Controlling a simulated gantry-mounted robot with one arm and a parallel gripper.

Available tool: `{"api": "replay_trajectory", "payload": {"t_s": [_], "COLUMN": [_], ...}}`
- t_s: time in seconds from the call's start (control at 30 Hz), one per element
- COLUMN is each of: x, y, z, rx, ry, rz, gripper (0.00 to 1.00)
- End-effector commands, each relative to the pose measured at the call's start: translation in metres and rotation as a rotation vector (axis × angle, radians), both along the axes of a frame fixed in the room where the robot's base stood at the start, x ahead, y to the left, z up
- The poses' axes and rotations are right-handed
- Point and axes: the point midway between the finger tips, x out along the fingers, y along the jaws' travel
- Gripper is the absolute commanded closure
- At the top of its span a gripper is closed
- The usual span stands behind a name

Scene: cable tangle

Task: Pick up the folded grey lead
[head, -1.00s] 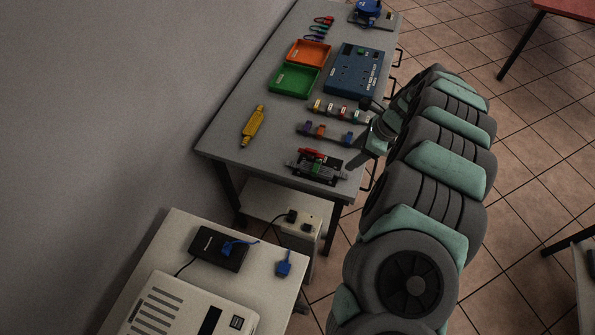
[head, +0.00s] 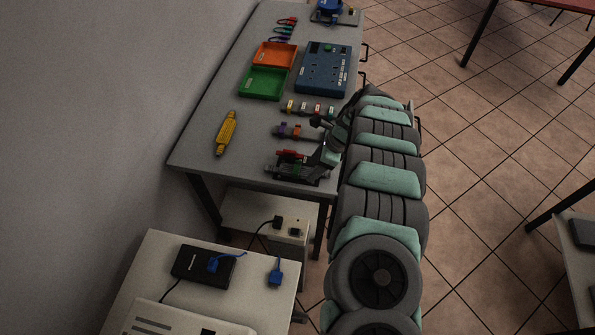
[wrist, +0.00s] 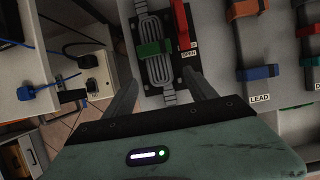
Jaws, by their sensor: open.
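The folded grey lead (wrist: 155,72) lies in several parallel loops with a green band (wrist: 155,48) around it. It sits on a black holder (wrist: 186,58) with a red lever (wrist: 180,22) beside a label reading OPEN. My gripper (wrist: 160,76) is open in the wrist view, one finger to each side of the lead's near end, with nothing held. I cannot tell its height above the lead. In the head view my gripper (head: 318,164) is over the holder, near the table's front end, and hides most of the lead.
A yellow bundle (head: 226,133), green tray (head: 263,83), orange tray (head: 275,55) and blue box (head: 323,69) share the table. A lower stand holds a white power box (head: 291,231).

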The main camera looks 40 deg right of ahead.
Motion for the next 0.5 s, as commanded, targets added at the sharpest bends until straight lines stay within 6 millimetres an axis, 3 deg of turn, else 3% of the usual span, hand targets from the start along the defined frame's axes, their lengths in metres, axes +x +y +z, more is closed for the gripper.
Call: {"api": "replay_trajectory", "payload": {"t_s": [0.2,0.5], "x": [0.01,0.012], "y": [0.007,0.007], "z": [-0.026,-0.027], "rx": [0.0,0.0], "ry": [0.001,0.0], "rz": [0.0,0.0], "gripper": [0.35,0.38]}}
